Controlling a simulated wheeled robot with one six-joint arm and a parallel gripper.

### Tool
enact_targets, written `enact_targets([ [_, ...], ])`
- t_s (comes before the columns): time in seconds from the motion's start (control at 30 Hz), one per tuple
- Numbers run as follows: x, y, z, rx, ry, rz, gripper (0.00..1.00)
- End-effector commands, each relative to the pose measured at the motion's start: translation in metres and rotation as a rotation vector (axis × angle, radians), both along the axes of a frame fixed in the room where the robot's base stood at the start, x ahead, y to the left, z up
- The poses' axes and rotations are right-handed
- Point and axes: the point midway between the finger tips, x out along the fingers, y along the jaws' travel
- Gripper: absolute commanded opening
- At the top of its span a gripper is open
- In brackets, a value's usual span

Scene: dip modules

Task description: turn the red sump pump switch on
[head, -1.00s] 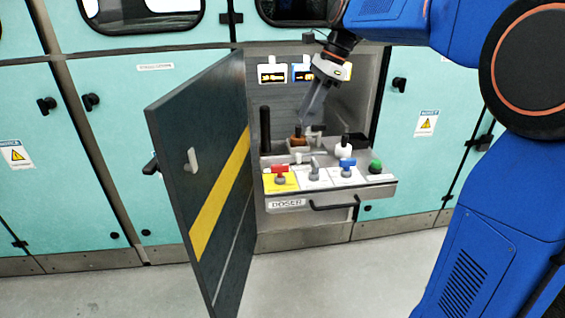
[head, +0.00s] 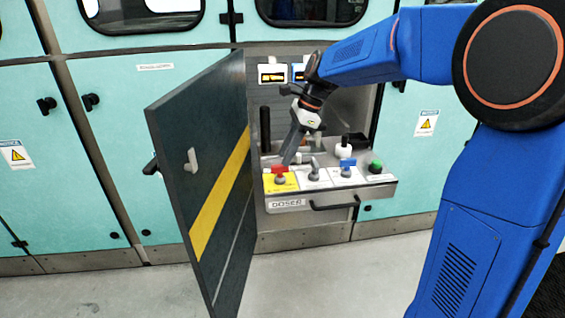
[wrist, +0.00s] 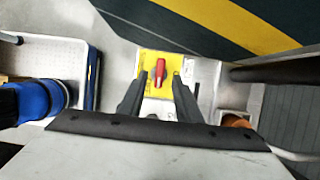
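The red switch (head: 279,169) sits on a yellow plate (head: 270,187) at the left front of the pulled-out drawer. In the wrist view, the red switch handle (wrist: 159,72) points up and down the picture on its yellow plate (wrist: 149,62). My gripper (head: 287,162) is just above and behind the switch in the head view. In the wrist view, my gripper (wrist: 158,84) is open, with one finger on each side of the handle's line. The handle shows just beyond the fingertips, with no contact visible. The switch's label is too small to read.
The drawer (head: 382,194) also holds a grey lever (head: 315,167), a blue switch (head: 347,163) and a green button (head: 376,167). A dark open door (head: 185,120) with a yellow stripe stands close on the left. Display panels (head: 272,73) hang behind.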

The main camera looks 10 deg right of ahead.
Motion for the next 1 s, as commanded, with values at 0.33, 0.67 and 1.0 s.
enact_targets([
  [0.33, 0.0, 0.013, -0.032, -0.001, 0.0, 0.0, 0.31],
  [0.67, 0.0, 0.014, -0.035, -0.001, -0.001, 0.0, 0.31],
  [1.0, 0.0, 0.014, -0.035, -0.001, -0.001, 0.002, 0.0],
])
